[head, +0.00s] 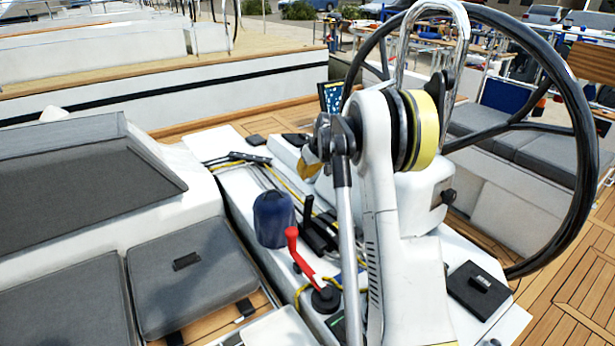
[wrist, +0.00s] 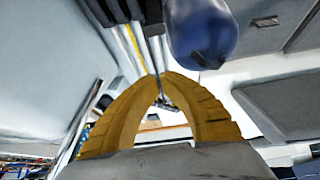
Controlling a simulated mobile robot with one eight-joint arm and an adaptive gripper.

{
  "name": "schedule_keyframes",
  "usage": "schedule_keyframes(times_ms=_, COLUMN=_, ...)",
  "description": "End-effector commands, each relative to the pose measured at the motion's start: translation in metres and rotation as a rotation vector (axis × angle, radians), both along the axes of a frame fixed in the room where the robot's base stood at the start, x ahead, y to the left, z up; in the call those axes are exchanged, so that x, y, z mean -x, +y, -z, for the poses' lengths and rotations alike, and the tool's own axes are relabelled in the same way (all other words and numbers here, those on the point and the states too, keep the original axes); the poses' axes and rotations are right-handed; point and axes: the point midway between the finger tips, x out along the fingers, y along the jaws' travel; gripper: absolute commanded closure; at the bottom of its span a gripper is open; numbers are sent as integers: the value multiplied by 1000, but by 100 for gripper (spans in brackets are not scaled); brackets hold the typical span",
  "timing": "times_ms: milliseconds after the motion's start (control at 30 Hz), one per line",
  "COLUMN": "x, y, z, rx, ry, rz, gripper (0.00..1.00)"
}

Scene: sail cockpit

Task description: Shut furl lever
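My gripper (head: 309,170) has yellow fingers, partly hidden behind my arm in the head view. In the wrist view the fingers (wrist: 168,74) arch together and meet at the tips, with nothing seen between them. Black levers at a rope clutch (head: 238,159) lie to the left of my gripper on the white console. A black upright lever (head: 308,207) stands below my gripper, right of a blue winch cover (head: 273,219). A red-handled lever (head: 297,252) leans nearer the front. No label shows which is the furl lever. Dark lever parts (wrist: 154,18) show beyond my fingertips in the wrist view.
The blue cover also looms close in the wrist view (wrist: 200,32). Ropes run along the console (head: 232,188). A large black steering wheel (head: 585,150) stands on the right. Grey cushions (head: 190,278) lie on the left. Space above the console's left side is free.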

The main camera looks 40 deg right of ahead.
Motion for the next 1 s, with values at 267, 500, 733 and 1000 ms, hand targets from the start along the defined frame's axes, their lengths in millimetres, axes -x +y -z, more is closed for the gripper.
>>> schedule_keyframes(times_ms=267, x=-29, y=-1, z=54, rx=0, ry=0, rz=-1, gripper=100)
schedule_keyframes(times_ms=500, x=-7, y=-1, z=71, rx=0, ry=0, rz=2, gripper=100)
schedule_keyframes(times_ms=733, x=4, y=0, z=71, rx=0, ry=0, rz=0, gripper=100)
schedule_keyframes(times_ms=1000, x=4, y=0, z=70, rx=0, ry=-2, rz=0, gripper=100)
